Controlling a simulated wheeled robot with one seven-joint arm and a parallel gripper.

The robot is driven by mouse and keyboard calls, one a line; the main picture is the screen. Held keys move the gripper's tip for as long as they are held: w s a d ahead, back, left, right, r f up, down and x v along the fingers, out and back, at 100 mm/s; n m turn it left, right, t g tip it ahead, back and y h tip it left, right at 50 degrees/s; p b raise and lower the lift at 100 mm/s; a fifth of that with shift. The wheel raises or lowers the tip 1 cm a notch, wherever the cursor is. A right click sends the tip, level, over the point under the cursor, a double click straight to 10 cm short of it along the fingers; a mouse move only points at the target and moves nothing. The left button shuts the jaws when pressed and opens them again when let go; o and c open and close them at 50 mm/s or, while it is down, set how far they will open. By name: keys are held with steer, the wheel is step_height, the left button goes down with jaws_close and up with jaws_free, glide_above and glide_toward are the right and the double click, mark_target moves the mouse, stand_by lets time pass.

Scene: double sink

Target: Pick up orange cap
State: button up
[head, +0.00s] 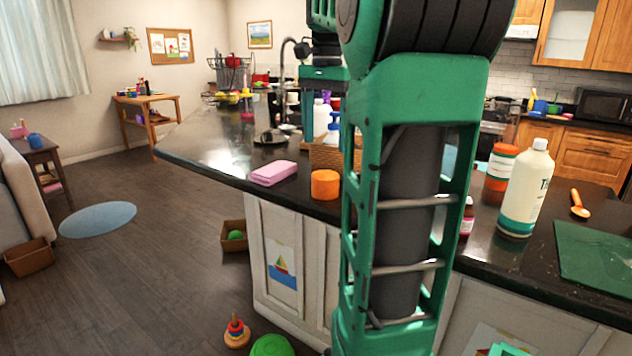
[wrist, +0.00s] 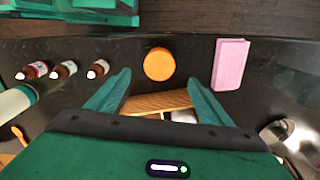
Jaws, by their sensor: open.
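The orange cap (head: 325,184) stands on the dark counter near its front edge in the head view. In the wrist view the orange cap (wrist: 159,64) shows from above as a round disc, a little beyond the fingertips. My gripper (wrist: 154,82) is open and empty, with its two green fingers on either side below the cap and not touching it.
A pink sponge-like block (wrist: 230,64) lies right of the cap. Several small brown bottles (wrist: 66,68) stand to the left. A wicker basket (head: 326,156) sits close behind the cap. A white bottle (head: 526,190) stands farther right.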

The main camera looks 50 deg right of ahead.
glide_above(325, 175)
steer(key=f, duration=0.5)
steer(key=shift+d, duration=0.3)
steer(key=shift+w+a+f, duration=0.1)
steer(key=shift+f, duration=1.25)
steer(key=shift+a+f, duration=0.1)
steer(key=shift+f, duration=1.2)
steer(key=c, duration=1.1)
